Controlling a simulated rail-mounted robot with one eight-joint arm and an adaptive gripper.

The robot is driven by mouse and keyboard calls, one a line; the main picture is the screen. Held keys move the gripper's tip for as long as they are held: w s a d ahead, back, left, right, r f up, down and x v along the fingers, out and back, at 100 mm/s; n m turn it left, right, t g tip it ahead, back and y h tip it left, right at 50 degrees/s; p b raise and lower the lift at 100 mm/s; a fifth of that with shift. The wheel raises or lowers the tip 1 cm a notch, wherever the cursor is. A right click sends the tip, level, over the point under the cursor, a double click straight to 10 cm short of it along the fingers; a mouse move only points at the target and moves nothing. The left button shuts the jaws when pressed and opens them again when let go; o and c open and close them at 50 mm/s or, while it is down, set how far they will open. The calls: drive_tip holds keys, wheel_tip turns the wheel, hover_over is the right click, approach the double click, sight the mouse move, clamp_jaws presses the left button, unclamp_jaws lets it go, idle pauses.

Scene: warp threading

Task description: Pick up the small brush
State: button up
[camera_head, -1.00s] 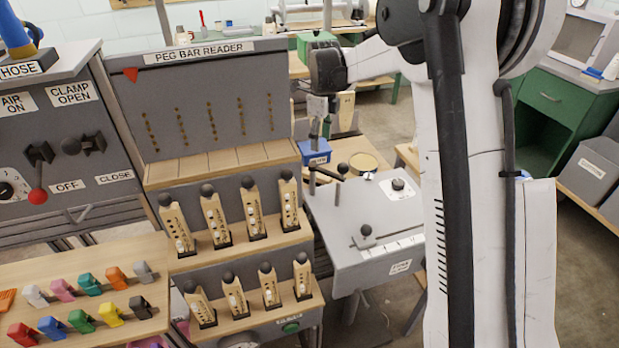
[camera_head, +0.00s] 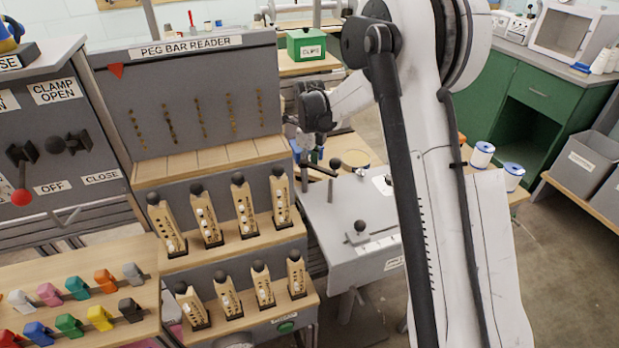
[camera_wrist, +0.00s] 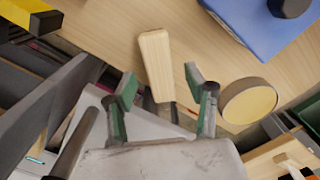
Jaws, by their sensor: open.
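A pale wooden block-like handle (camera_wrist: 156,60), which looks like the small brush, lies on a wooden surface in the wrist view. Its lower end lies between the fingers of my gripper (camera_wrist: 162,86), and a dark part shows below it that I cannot make out. My gripper is open, one green-padded finger on each side of the handle. I cannot tell how far above it the fingers are. In the head view my gripper is small and mostly hidden at the end of my arm beside the peg bar reader, and the brush cannot be made out.
A blue box (camera_wrist: 262,22) and a round tan-topped disc (camera_wrist: 248,102) lie close to the handle. The peg bar reader (camera_head: 190,90) stands left of my arm. A grey table (camera_head: 345,235) with black knobs is below. A green box (camera_head: 306,45) sits behind.

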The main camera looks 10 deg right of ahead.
wheel_tip(320, 180, down, 2)
drive_tip(key=shift+f, duration=0.2)
drive_tip(key=shift+c, duration=0.3)
clamp_jaws()
drive_tip(key=shift+r, duration=0.1)
wheel_tip(320, 180, up, 10)
drive_tip(key=shift+f+p, duration=0.1)
drive_tip(key=shift+p, duration=0.5)
